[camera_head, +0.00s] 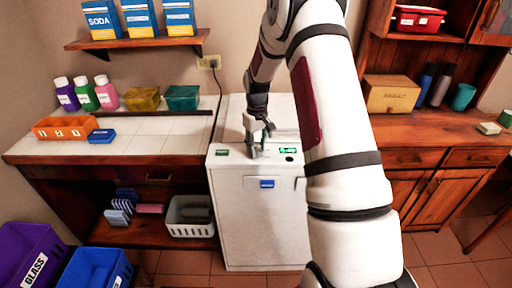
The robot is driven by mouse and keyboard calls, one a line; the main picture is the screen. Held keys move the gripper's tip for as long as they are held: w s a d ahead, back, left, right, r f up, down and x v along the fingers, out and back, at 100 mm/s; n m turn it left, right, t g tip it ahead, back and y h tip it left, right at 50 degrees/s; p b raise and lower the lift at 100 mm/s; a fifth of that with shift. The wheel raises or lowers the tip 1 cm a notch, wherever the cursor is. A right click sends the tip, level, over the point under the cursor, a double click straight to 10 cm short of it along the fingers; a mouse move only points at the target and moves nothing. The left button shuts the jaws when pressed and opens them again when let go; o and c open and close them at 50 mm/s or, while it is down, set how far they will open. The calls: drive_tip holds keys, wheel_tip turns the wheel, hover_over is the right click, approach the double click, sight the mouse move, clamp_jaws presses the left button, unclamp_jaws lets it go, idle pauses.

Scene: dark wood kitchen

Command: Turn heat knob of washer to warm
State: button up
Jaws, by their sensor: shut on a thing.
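The white washer (258,222) stands in the middle, under the end of my arm. Its top front panel has a green label (222,152) at the left, a green display (288,150) at the right and a dark round spot below that display. My gripper (256,152) points down at the middle of this panel, between the two green marks. Its fingers are shut on a small knob on the panel, which they almost wholly hide. I cannot read the knob's setting or tell which way it points.
A tiled counter (150,140) with bottles and boxes is left of the washer, with a white basket (190,228) on the shelf below. A wooden cabinet (440,155) is at the right. Purple (28,250) and blue (75,272) bins stand at the lower left.

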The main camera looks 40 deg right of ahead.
sight(257, 148)
drive_tip(key=shift+m, duration=0.3)
idle(0.4)
drive_tip(key=o, duration=1.2)
drive_tip(key=shift+c, duration=0.2)
wheel_tip(257, 148, up, 12)
